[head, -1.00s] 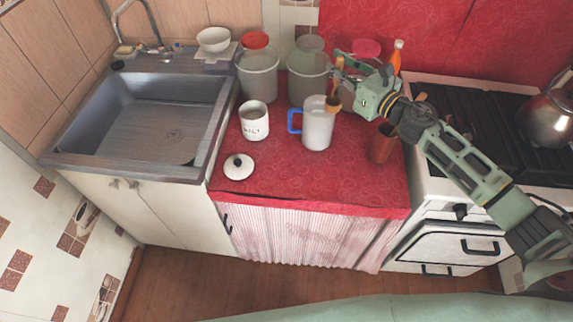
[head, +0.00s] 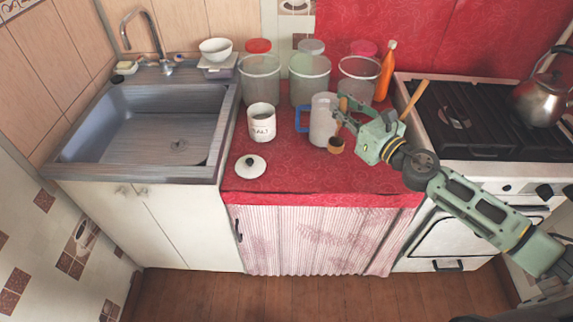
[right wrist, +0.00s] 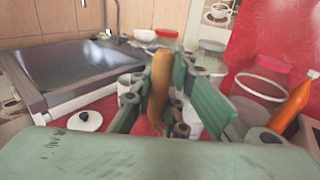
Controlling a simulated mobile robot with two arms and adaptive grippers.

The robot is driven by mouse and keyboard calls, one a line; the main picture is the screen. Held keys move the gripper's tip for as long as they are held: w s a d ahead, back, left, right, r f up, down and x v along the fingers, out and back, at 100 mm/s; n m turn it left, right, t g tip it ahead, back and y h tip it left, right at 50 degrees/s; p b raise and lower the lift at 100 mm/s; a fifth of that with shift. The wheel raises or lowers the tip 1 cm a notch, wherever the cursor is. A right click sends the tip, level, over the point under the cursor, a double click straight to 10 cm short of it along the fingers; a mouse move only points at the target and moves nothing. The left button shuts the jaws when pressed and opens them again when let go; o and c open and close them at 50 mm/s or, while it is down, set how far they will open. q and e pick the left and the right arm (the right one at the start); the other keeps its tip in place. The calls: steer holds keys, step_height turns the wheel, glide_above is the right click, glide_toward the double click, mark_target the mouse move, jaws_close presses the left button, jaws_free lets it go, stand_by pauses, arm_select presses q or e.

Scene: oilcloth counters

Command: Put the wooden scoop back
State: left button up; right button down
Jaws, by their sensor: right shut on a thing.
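My right gripper (head: 343,112) is shut on the wooden scoop and holds it above the red counter, beside the pitcher with the blue handle (head: 322,120). The scoop's round bowl end (head: 335,146) hangs below the fingers, in front of the pitcher's lower right side. In the right wrist view the scoop (right wrist: 159,85) stands upright between the two green fingers. The white salt jar (head: 262,127) stands open on the counter, left of the pitcher. Its white lid (head: 250,167) lies in front of it. My left gripper is out of view.
Several clear canisters (head: 310,82) and an orange bottle (head: 385,72) line the back. A wooden handle (head: 413,98) sticks up behind my gripper; its base is hidden. The sink (head: 150,130) is left, the stove with a kettle (head: 541,98) right. The front counter is mostly clear.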

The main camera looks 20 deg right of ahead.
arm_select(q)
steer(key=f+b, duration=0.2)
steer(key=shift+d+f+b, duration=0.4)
arm_select(e)
steer(key=w+a+f, duration=0.7)
steer(key=a+f, duration=0.1)
steer(key=f, duration=0.3)
steer(key=shift+a, duration=0.3)
steer(key=shift+w, duration=0.1)
steer(key=shift+f, duration=0.15)
steer(key=c, duration=2.2)
jaws_free()
steer(key=o, duration=0.5)
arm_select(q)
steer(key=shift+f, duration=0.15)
